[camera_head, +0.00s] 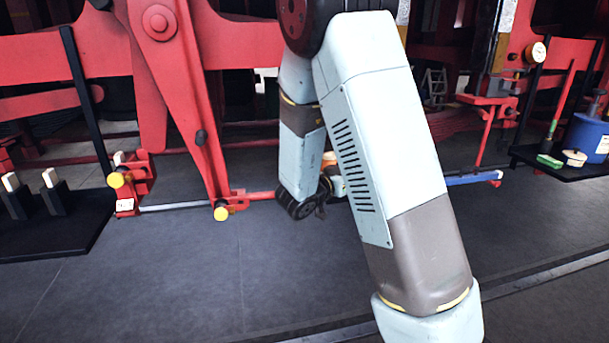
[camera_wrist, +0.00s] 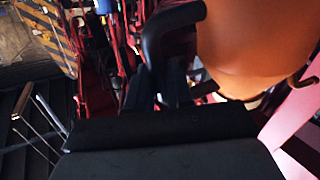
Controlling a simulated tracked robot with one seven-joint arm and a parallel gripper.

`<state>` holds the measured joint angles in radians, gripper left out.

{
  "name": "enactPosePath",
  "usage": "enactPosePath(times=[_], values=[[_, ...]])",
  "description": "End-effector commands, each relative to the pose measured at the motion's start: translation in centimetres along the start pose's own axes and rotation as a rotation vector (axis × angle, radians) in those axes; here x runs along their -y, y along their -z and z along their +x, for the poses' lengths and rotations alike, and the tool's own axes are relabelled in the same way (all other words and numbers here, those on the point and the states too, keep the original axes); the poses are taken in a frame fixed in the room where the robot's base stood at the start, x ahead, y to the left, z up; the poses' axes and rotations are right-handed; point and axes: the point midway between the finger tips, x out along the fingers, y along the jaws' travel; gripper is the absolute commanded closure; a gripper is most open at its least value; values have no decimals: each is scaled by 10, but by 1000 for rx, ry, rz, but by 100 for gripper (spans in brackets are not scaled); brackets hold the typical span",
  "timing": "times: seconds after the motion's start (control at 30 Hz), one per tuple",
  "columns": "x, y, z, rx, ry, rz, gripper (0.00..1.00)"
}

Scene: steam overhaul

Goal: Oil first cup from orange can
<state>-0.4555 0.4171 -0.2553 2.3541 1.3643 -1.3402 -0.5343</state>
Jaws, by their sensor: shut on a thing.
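The orange can (camera_wrist: 255,42) fills the upper right of the wrist view, close to the camera. Its black handle (camera_wrist: 153,35) stands at the can's left. My gripper (camera_wrist: 173,88) is shut on the can, apparently at this handle; the exact contact is dark. In the head view a small orange part of the can (camera_head: 333,182) shows behind my arm, which hides most of it and the gripper. Yellow round caps on the red rods, one at left (camera_head: 116,180) and one lower at centre left (camera_head: 221,213), may be oil cups; I cannot tell which is first.
Red rods and linkage (camera_head: 175,90) stand across the back. A black shelf (camera_head: 50,225) with white-tipped blocks is at left. Another shelf (camera_head: 560,174) at right holds a blue tub (camera_head: 586,135) and small items. The grey floor (camera_head: 180,285) in front is clear.

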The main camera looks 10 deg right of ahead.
Motion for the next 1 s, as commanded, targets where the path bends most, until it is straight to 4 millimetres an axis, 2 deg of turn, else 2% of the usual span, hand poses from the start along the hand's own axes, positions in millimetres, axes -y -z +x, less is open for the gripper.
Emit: enactPosePath(times=[0.8,1.0], values=[[-86,4,44,-1,-3,1,100],[-94,4,48,-1,-1,1,100]])
